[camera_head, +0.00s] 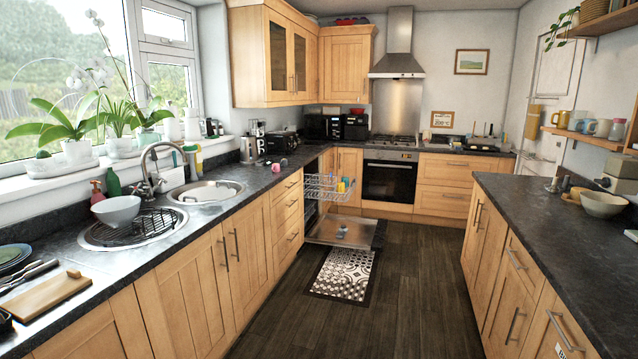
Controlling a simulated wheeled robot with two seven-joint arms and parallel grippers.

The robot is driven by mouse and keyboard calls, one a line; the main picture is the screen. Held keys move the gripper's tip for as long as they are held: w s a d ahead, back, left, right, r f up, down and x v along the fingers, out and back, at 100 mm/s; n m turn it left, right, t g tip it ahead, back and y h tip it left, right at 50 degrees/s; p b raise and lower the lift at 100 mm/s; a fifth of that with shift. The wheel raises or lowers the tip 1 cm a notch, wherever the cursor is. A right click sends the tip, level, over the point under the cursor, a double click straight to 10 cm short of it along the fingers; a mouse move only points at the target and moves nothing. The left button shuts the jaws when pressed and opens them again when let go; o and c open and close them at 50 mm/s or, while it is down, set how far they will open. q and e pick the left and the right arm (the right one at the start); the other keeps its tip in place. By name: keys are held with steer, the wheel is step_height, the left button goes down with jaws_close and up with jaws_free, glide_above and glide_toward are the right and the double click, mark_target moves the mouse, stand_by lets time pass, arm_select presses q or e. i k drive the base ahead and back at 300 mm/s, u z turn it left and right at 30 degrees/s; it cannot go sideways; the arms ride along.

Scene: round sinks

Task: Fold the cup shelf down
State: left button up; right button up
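The dishwasher stands open in the left counter run, with its door (325,229) folded down low over the floor. Its wire upper rack (322,190) is pulled out. Small yellow and blue items, likely cups (346,185), stand at the rack's right side. The cup shelf is too small at this distance to make out, so I cannot tell whether it is up or down. Neither of my grippers is in view.
A patterned mat (343,275) lies on the floor before the open door. The dark wooden floor (405,300) is clear between the left counter (225,215) and the right counter (560,240). An oven (390,180) stands at the back.

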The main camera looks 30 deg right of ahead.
mark_target(331, 173)
steer(key=z, duration=0.85)
steer(key=i, duration=1.85)
steer(key=z, duration=0.75)
steer(key=i, duration=2.3)
steer(key=u, duration=1.05)
steer(key=i, duration=1.55)
steer(key=u, duration=0.85)
